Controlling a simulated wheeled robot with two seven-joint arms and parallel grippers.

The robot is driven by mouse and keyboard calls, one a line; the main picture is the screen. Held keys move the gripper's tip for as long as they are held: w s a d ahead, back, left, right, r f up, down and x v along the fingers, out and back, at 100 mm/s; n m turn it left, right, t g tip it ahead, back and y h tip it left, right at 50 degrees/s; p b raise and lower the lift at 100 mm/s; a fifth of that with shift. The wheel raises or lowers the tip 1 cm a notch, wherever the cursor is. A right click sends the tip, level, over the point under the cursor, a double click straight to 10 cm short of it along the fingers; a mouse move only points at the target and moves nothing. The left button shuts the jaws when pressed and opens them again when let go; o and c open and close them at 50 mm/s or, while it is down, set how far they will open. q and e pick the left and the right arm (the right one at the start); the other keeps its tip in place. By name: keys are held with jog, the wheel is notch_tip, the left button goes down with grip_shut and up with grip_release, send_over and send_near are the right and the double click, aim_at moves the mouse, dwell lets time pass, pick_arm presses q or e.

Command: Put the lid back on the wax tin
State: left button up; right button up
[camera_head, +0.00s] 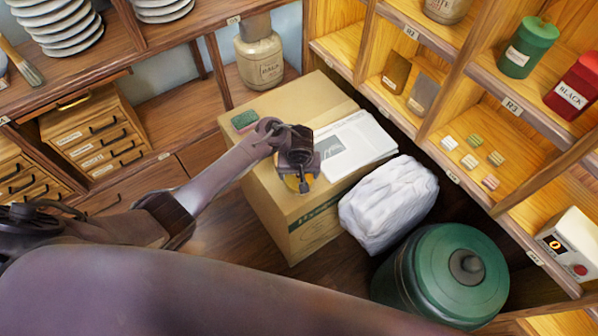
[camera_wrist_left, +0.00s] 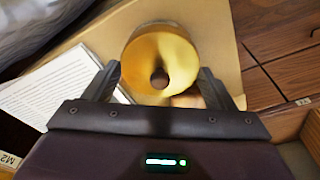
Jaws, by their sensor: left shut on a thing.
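My left gripper (camera_head: 300,172) is above the cardboard box (camera_head: 277,208) in the head view. A golden round piece (camera_head: 293,184) shows just under it, mostly hidden by the gripper. In the left wrist view the golden piece (camera_wrist_left: 178,62) shows as a round, curved form with a dark spot near its middle. It sits between the two fingers of the left gripper (camera_wrist_left: 160,85), which is shut on it. I cannot tell whether this is the lid or the wax tin. No separate second part of the tin is clearly visible.
A white printed sheet (camera_head: 356,144) and a small green block (camera_head: 244,119) lie on the box. A white sack (camera_head: 388,205) and a green lidded drum (camera_head: 455,275) stand at its right. Wooden shelves (camera_head: 470,130) rise on the right; small drawers (camera_head: 95,137) stand left.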

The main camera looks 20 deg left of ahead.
pick_arm(q)
jog(key=shift+p, duration=0.35)
dwell(0.3)
dwell(0.4)
jog(key=o, duration=1)
jog(key=shift+o, duration=0.2)
jog(key=shift+r, duration=0.1)
jog(key=shift+r+p, duration=3.45)
jog(key=shift+p, duration=0.65)
grip_shut()
